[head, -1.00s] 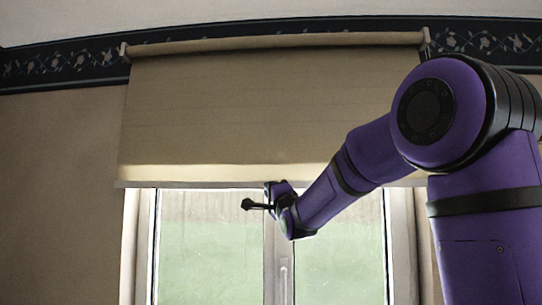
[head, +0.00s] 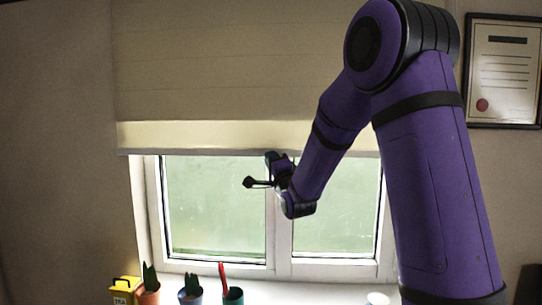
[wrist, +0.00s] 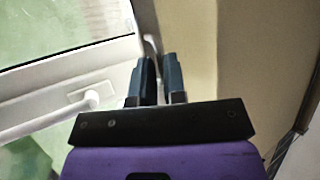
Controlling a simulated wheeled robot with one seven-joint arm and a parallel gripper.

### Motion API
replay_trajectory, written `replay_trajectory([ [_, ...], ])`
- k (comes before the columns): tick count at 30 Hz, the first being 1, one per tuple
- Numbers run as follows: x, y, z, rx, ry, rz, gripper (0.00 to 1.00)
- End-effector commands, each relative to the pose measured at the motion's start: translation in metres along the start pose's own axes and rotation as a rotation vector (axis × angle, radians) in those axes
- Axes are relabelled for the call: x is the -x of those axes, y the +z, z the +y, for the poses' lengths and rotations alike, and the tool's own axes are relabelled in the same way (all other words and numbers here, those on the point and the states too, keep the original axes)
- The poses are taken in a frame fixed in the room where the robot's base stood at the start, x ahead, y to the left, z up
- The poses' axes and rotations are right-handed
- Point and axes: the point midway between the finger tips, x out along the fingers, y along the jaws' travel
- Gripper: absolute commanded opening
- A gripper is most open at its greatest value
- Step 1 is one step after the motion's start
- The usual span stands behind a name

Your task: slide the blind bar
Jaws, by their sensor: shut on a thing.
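The beige blind (head: 230,70) hangs over the upper part of the window. Its pale bottom bar (head: 200,153) runs level across the top of the visible glass. My gripper (head: 272,158) is at the bar, near the middle of its width, and reaches it from below. In the wrist view, the two dark fingers of my gripper (wrist: 158,66) are close together with the bar's edge (wrist: 150,46) between them. The blind cloth (wrist: 255,50) fills the right of that view. My arm hides the right part of the bar.
The white window (head: 278,225) stands behind my gripper; its handle (wrist: 90,101) shows in the wrist view. Several pots line the sill, including a blue one (head: 190,297) and a green one (head: 233,297). A yellow box (head: 124,290) is at left. A framed certificate (head: 503,70) hangs at right.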

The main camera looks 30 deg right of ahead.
Motion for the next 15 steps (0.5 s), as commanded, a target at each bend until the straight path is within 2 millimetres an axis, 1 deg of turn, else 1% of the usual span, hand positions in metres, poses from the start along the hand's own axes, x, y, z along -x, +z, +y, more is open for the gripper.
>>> replay_trajectory([
  [1,-0.0014,0.0087,-0.0003,-0.005,-0.001,-0.018,0.00],
  [6,-0.0017,0.0089,-0.0006,-0.005,-0.001,-0.018,0.00],
  [7,-0.0017,0.0089,-0.0007,-0.005,-0.001,-0.018,0.18],
  [8,-0.0016,0.0087,-0.0007,-0.005,-0.001,-0.017,0.25],
  [9,-0.0015,0.0080,-0.0008,-0.005,-0.001,-0.016,0.34],
  [15,-0.0010,0.0045,-0.0007,-0.003,-0.001,-0.009,0.34],
])
